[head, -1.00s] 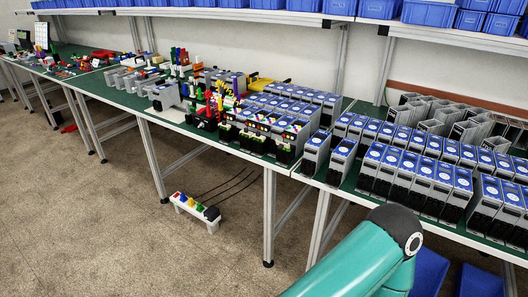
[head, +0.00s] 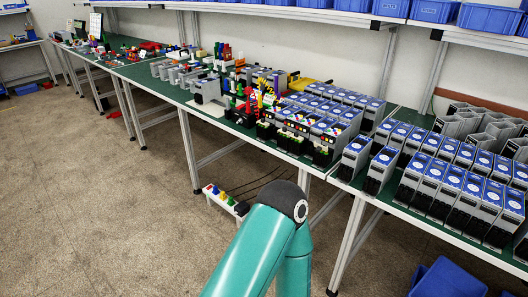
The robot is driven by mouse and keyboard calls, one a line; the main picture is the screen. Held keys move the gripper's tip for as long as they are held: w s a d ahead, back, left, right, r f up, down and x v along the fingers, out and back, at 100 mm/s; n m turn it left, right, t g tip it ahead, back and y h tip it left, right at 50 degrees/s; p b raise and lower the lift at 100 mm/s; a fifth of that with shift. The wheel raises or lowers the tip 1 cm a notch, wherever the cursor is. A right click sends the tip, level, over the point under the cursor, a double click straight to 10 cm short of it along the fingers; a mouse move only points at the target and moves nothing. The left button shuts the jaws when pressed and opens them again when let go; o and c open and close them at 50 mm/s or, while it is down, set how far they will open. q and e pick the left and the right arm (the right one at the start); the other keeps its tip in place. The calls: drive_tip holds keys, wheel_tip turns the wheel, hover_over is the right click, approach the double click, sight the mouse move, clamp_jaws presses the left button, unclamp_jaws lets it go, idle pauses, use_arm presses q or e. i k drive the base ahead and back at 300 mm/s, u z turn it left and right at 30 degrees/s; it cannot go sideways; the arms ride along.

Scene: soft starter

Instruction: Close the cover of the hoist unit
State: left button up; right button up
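I cannot tell for sure which thing is the hoist unit. Several grey upright units (head: 176,72) stand in the middle of the long green bench; one grey unit (head: 207,90) stands nearer the front edge on a pale sheet. At this distance I cannot tell whether any cover is open or shut. A white box with coloured buttons (head: 220,198) sits on the floor below the bench, with dark cables; my teal arm link partly hides it. Neither gripper is in view.
Rows of grey units with blue tops (head: 445,180) fill the right green bench (head: 350,178). Blue bins (head: 435,11) line the shelf above. A blue bin (head: 447,279) stands on the floor at lower right. The speckled floor (head: 85,210) is clear on the left.

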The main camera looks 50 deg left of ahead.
sight(318, 147)
drive_tip(key=u, duration=0.45)
drive_tip(key=i, duration=1)
